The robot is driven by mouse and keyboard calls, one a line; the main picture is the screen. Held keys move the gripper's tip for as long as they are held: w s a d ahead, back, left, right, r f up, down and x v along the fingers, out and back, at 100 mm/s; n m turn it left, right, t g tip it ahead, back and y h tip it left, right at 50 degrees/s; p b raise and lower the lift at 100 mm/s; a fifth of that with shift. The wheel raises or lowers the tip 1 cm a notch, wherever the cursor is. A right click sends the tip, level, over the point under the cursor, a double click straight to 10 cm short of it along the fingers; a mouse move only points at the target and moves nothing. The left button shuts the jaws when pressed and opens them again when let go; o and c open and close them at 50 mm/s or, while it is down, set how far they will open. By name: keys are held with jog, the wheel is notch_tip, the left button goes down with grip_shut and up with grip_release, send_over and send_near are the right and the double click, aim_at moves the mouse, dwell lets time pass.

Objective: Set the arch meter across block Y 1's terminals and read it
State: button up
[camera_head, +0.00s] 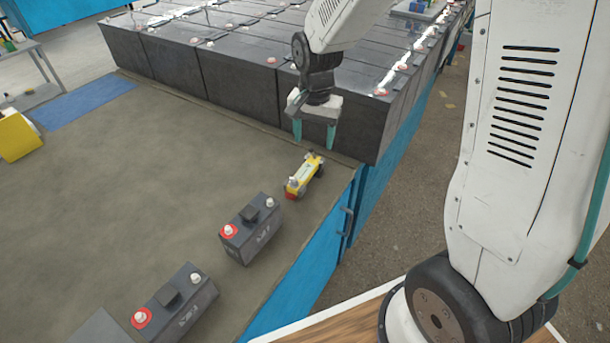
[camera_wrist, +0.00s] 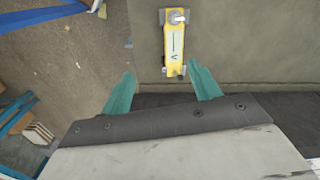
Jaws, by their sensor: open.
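The yellow arch meter (camera_head: 303,176) lies on the grey bench top near its right edge, with dark and red end parts. In the wrist view the yellow meter (camera_wrist: 174,45) shows just beyond my fingertips, with a dark line on its face. My gripper (camera_head: 314,138) is open and empty, above and behind the meter; its teal fingers also show in the wrist view (camera_wrist: 160,74). Two dark battery blocks stand in front of the meter, a nearer one (camera_head: 180,306) and a farther one (camera_head: 249,232), each with one red-ringed and one pale terminal. Their labels are too small to read surely.
A row of large dark battery blocks (camera_head: 230,75) stands behind the bench top (camera_head: 150,180). A blue mat (camera_head: 85,102) and a yellow object (camera_head: 17,136) are at the left. The bench's blue side (camera_head: 300,280) drops to the floor at right. The middle of the bench is clear.

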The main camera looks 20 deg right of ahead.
jog(key=m, duration=0.2)
send_over(305, 171)
jog(key=f, duration=0.8)
jog(key=shift+w+f, duration=0.1)
jog(key=shift+w, duration=0.1)
jog(key=shift+s+f, duration=0.15)
jog(key=shift+f, duration=3.8)
jog(key=shift+f, duration=0.25)
jog(key=c, duration=1.3)
